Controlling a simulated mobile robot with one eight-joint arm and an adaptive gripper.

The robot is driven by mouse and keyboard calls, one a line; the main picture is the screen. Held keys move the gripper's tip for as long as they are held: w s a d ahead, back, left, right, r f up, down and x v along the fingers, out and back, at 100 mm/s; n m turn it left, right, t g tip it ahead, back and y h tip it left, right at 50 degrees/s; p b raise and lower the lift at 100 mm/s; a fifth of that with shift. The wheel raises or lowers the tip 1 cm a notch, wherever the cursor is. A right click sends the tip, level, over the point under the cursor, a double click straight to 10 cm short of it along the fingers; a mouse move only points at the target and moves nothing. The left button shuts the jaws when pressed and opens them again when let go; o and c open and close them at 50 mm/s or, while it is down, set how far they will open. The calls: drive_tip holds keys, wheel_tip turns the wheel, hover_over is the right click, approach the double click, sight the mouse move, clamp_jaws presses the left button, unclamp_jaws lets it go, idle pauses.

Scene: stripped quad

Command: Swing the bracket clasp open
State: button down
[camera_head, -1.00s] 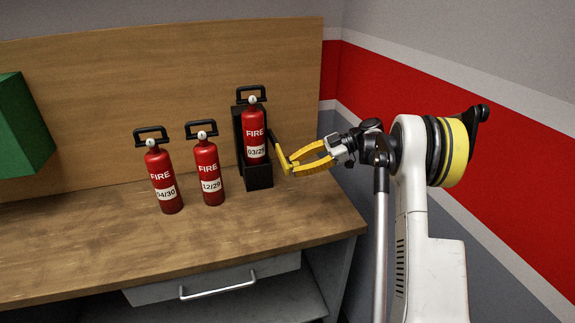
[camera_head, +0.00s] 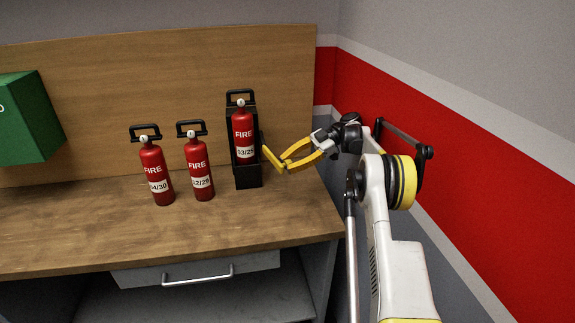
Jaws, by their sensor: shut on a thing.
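The black bracket (camera_head: 248,176) stands upright on the wooden bench against the back board. It holds a red fire extinguisher (camera_head: 243,122) with a white date label. The clasp (camera_head: 262,139) is a thin dark piece at the bracket's right side, small and partly hidden. My yellow gripper (camera_head: 272,158) reaches in from the right, with its fingertips beside the bracket's right edge. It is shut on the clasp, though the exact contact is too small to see. The extinguisher is upright in the bracket.
Two more red extinguishers, one at the far left (camera_head: 157,175) and one in the middle (camera_head: 199,170), stand free on the bench (camera_head: 110,235). A green box (camera_head: 28,118) is at the left. A drawer handle (camera_head: 198,280) projects below. The bench front is clear.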

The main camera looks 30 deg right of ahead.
drive_tip(key=c, duration=1.1)
unclamp_jaws()
wheel_tip(320, 180, up, 10)
